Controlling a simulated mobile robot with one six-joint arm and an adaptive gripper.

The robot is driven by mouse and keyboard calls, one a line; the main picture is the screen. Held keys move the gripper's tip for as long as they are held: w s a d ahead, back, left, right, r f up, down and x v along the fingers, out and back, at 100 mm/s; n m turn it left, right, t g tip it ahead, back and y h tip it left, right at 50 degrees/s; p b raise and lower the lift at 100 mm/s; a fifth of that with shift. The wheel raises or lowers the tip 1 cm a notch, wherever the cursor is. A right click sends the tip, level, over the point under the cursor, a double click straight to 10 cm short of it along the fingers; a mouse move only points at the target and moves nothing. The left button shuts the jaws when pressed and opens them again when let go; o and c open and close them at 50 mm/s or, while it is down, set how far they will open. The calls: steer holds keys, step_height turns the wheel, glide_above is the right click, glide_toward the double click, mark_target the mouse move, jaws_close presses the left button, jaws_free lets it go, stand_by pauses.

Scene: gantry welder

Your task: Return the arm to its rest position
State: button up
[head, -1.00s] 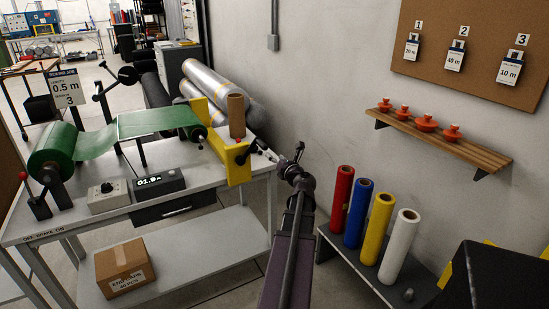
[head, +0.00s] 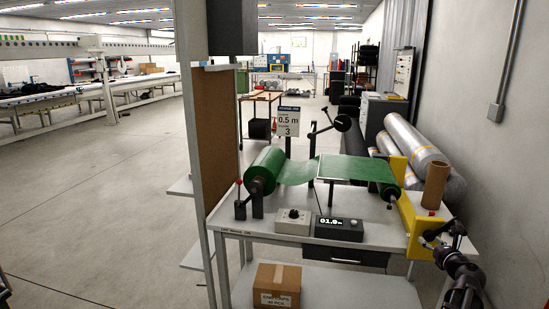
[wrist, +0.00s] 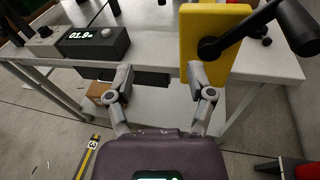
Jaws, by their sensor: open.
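My gripper (wrist: 158,76) is open in the wrist view, its two grey fingers spread apart with nothing between them. It points at the front edge of the workbench (wrist: 150,50), close to the yellow bracket (wrist: 215,45) with its black lever. In the head view my arm reaches in at the lower right, and my gripper (head: 440,236) is beside the yellow bracket (head: 408,205) at the bench's right end. Whether the gripper touches the bracket cannot be told.
The workbench carries a green film roll (head: 265,168), a grey knob box (head: 293,221) and a display box (head: 339,228). A cardboard box (head: 277,284) sits on its lower shelf. A post with a brown board (head: 220,125) stands left. Open floor (head: 100,190) lies further left.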

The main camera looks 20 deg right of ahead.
steer(key=w+a+f+n+g+y+p, duration=0.1)
steer(key=w+a+f+n+g+y, duration=0.15)
steer(key=w+a+n, duration=0.55)
steer(key=w+a+f+n+g+y+p, duration=0.1)
steer(key=w+a+n+y+p, duration=0.25)
steer(key=a, duration=0.95)
steer(key=w+a+f+n+g+y, duration=0.1)
steer(key=w+a+n+g+y, duration=0.15)
steer(key=w+a+n, duration=0.45)
steer(key=s+a+n+g+h+p, duration=0.1)
steer(key=s+a+n+g, duration=0.3)
steer(key=a+n, duration=0.7)
steer(key=s+a+f+n+g+h+p, duration=0.1)
steer(key=s+a+n+g+p, duration=0.3)
steer(key=a+n, duration=0.8)
steer(key=shift+s+a+f+g+p, duration=0.15)
steer(key=shift+s+a+g+p, duration=0.45)
steer(key=shift+a, duration=4)
steer(key=shift+s, duration=0.25)
